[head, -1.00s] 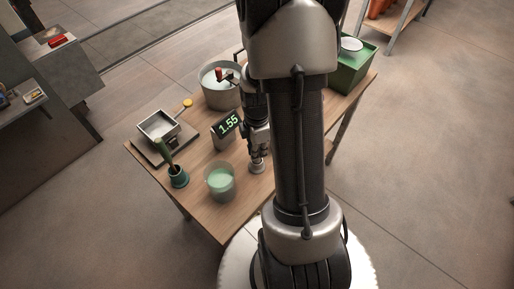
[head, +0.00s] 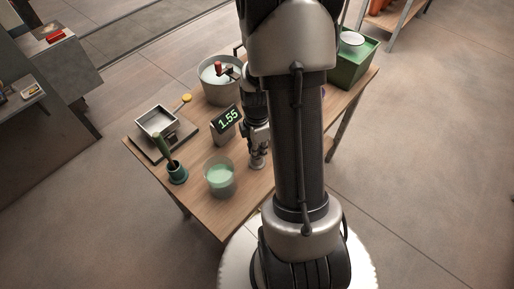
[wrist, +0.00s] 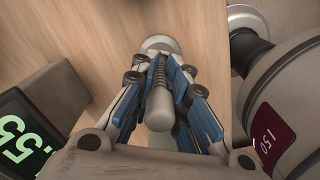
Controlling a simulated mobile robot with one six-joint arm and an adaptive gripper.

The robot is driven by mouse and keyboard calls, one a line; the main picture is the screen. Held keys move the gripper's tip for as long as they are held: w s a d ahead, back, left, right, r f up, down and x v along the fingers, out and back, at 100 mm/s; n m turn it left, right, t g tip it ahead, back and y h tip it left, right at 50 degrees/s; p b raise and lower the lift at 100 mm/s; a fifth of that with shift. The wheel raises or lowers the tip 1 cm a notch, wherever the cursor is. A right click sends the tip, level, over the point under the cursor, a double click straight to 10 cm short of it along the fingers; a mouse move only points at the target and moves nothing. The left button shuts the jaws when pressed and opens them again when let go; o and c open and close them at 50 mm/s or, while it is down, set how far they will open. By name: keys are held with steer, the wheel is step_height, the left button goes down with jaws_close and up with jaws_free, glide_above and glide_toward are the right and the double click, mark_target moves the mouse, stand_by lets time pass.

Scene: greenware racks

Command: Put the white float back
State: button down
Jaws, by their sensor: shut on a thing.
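My gripper (wrist: 160,62) is shut on a pale piece that looks like the white float (wrist: 160,44). Its round, disc-like end shows just beyond the fingertips in the wrist view, over the wooden table. A pale rod with a spring lies between the fingers; I cannot tell whether it belongs to the float. In the head view my gripper (head: 257,153) points down over the table, right of a clear tub of green liquid (head: 219,178). Whether the float touches the table is unclear.
A display reading 1.55 (head: 227,120) stands left of my gripper. A large bucket (head: 216,92) stands behind. A rounded grey device (wrist: 272,100) is close right in the wrist view.

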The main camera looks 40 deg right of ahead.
steer(key=shift+f, duration=0.25)
steer(key=c, duration=1.5)
jaws_free()
step_height(320, 180, up, 12)
steer(key=shift+r, duration=0.1)
